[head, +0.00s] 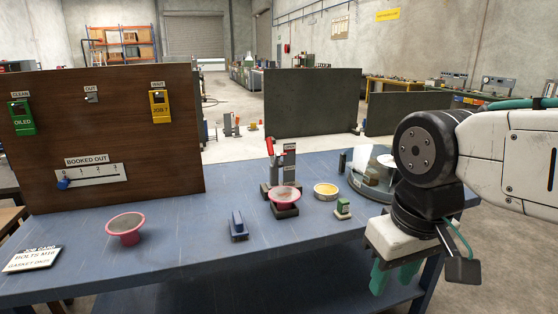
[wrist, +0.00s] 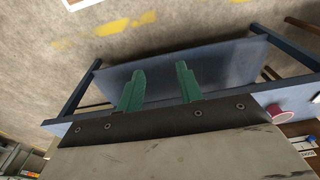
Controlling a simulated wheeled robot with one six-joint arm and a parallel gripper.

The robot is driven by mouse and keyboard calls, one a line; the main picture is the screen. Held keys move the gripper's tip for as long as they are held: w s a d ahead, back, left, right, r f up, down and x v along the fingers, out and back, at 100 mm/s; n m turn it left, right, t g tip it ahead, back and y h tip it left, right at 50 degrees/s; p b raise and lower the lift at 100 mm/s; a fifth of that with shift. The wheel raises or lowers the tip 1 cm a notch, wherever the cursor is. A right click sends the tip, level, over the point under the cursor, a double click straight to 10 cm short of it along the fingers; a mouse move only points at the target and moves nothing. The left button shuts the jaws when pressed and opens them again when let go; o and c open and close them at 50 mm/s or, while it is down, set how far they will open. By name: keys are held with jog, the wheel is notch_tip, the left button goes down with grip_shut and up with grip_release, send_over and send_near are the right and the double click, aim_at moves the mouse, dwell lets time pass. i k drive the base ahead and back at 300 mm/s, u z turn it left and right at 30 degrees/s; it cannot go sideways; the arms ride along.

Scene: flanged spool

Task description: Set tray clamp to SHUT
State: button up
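The tray clamp (head: 274,150) stands at the middle back of the blue bench, a grey post with a red lever raised near its top. Small label plates sit beside the lever, but I cannot read them surely. A pink flanged spool (head: 285,194) sits at the clamp's foot on a dark base. My gripper (head: 396,276) hangs at the bench's front right, well to the right of the clamp and apart from it. In the wrist view my gripper (wrist: 160,87) has its two green fingers spread with nothing between them. The clamp is not seen in the wrist view.
Another pink spool (head: 126,226) stands at the bench's left. A blue block (head: 238,226), a yellow dish (head: 326,190) and a small green-topped piece (head: 343,207) stand near the clamp. A clear-covered round device (head: 368,178) is right of it. A brown board (head: 105,135) rises at left.

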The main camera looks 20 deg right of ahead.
aim_at(274, 162)
jog(key=z, duration=0.3)
jog(key=i, duration=1.3)
jog(key=u, duration=0.3)
